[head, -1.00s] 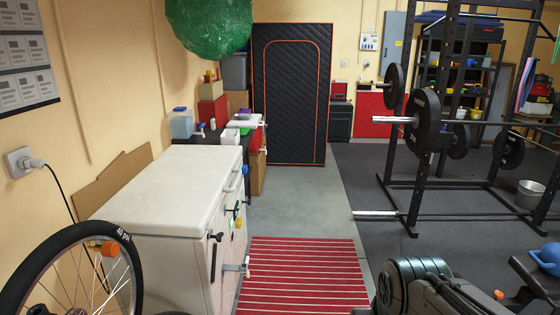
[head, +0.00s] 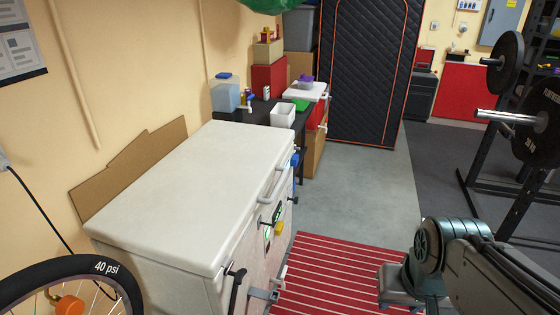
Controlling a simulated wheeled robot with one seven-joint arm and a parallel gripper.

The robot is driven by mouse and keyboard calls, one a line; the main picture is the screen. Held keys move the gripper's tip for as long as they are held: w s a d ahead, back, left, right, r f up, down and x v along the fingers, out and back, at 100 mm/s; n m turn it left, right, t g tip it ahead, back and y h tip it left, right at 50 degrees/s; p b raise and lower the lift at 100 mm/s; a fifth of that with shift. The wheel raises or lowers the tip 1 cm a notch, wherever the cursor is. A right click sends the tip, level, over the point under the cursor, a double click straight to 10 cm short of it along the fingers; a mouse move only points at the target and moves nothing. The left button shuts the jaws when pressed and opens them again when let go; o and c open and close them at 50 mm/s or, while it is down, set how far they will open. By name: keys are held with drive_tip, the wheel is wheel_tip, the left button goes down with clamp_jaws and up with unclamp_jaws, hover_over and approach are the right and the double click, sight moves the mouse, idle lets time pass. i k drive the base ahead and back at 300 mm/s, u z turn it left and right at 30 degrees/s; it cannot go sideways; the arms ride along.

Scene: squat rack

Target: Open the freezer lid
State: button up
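The white chest freezer (head: 240,255) stands along the left wall. Its lid (head: 195,190) is shut, flat and bare on top. A pale handle (head: 271,184) sits on the lid's right edge, facing the red striped mat. Dark and coloured items, including a black handle-like piece (head: 234,290) and a metal bracket (head: 264,295), are on the freezer's front. My arm shows at the lower right, apart from the freezer. My gripper is not clearly visible.
A red striped mat (head: 330,275) lies before the freezer, with bare grey floor (head: 345,195) beyond. A bicycle wheel (head: 62,275) stands at the near left. A cluttered dark table (head: 262,112) is behind the freezer. The barbell (head: 505,117) and rack are at right.

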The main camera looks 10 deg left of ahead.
sight(188, 212)
drive_tip(key=u, duration=0.2)
drive_tip(key=i, duration=1.25)
drive_tip(key=u, duration=0.2)
